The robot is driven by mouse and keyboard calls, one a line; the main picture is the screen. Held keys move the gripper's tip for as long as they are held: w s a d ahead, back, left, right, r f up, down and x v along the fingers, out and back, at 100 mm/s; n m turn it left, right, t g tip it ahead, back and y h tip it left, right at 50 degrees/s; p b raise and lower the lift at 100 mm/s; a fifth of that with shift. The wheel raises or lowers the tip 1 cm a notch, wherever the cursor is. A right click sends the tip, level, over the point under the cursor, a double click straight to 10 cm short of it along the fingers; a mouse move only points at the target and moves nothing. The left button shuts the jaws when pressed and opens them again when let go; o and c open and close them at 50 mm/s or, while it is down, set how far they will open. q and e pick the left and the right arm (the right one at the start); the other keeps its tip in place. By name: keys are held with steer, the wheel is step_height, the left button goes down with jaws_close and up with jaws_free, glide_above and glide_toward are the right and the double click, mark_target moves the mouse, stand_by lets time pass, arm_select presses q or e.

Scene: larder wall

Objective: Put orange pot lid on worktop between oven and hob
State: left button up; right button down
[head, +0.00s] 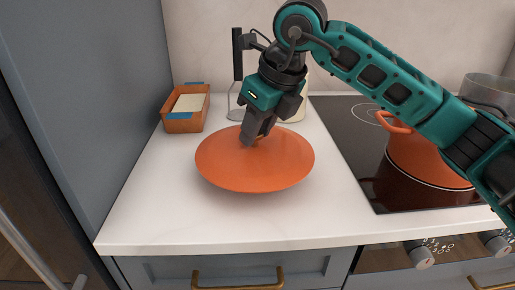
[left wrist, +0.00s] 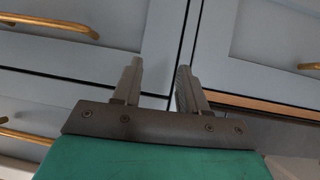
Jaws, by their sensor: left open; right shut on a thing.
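The orange pot lid (head: 254,166) is over the white worktop (head: 150,220), between the tall oven unit at the left and the black hob (head: 350,130). My right gripper (head: 252,138) comes down from above and is shut on the lid's knob, which is mostly hidden by the fingers. The lid looks roughly level; I cannot tell whether it touches the worktop. My left gripper (left wrist: 158,85) shows in the left wrist view, open and empty in front of blue-grey cupboard fronts.
An orange pot (head: 425,160) stands on the hob, with a grey metal pot (head: 488,90) behind it. An orange box (head: 186,110) sits at the worktop's back left. A dark stand (head: 238,60) and a pale canister are behind my right gripper. The worktop's front is clear.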

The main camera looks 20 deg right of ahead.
mark_target(258, 147)
steer(key=shift+f, duration=2)
steer(key=shift+b, duration=0.3)
steer(key=shift+f, duration=0.15)
steer(key=c, duration=0.8)
jaws_free()
steer(key=shift+s+r, duration=0.1)
steer(key=shift+r, duration=0.35)
steer(key=p+v, duration=0.1)
steer(key=v, duration=1)
steer(key=shift+s+d+r+p, duration=0.15)
steer(key=shift+d+p, duration=0.05)
steer(key=shift+p, duration=0.15)
